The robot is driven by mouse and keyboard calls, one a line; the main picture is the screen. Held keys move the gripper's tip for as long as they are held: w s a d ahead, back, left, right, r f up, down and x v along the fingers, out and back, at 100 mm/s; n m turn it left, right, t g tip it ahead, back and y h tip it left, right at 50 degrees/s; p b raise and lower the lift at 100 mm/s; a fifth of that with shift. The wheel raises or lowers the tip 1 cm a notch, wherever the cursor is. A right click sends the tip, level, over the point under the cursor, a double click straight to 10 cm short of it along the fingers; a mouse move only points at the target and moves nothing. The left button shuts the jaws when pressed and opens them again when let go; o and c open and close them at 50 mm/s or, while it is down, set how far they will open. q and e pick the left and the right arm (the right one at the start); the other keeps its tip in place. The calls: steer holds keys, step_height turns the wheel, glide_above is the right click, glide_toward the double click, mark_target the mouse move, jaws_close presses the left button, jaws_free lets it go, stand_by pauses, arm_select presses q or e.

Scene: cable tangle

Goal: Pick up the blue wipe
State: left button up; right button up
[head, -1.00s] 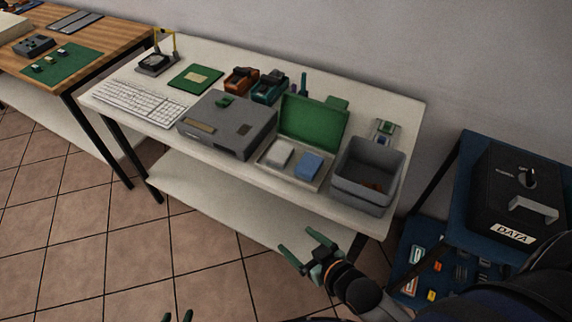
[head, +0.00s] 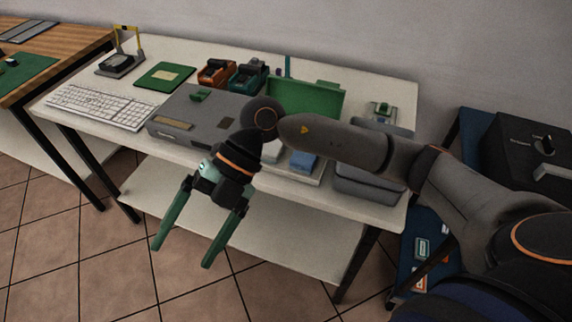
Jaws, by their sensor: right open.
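The blue wipe (head: 303,160) lies in an open box with a green lid (head: 306,98) on the white table. My right forearm passes in front of the box and hides part of it. A white wipe (head: 271,151) beside the blue one is mostly covered by my arm. My right gripper (head: 180,257) is open and empty, its green fingers pointing down in front of the table's near edge, left of and nearer than the box. My left gripper is not in view.
A grey device (head: 188,116) and a white keyboard (head: 98,107) stand left of the box. A grey bin (head: 368,188) stands right of it, partly behind my arm. A black case (head: 520,145) stands on a blue stand at right.

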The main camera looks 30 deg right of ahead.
steer(key=w+d+f+m+t+h+b, duration=0.2)
steer(key=w+d+f+t+h, duration=0.25)
steer(key=d, duration=0.45)
steer(key=w+d+r+m+t+h+b, duration=0.1)
steer(key=w+d+r+m+h, duration=0.3)
steer(key=d, duration=0.4)
steer(key=w+d+r+m+t+h+b, duration=0.1)
steer(key=w+d+t+h+b, duration=0.1)
steer(key=w+d+h, duration=0.5)
steer(key=shift+g+y, duration=0.25)
steer(key=shift+y, duration=0.6)
steer(key=d+f, duration=0.2)
steer(key=f, duration=0.1)
steer(key=d+f, duration=0.1)
steer(key=f, duration=0.3)
steer(key=d+f, duration=0.2)
steer(key=f, duration=0.2)
steer(key=shift+s+d, duration=0.3)
steer(key=shift+r, duration=0.1)
steer(key=c, duration=1.1)
step_height(320, 180, up, 10)
steer(key=shift+r+p, duration=0.1)
steer(key=shift+p, duration=0.25)
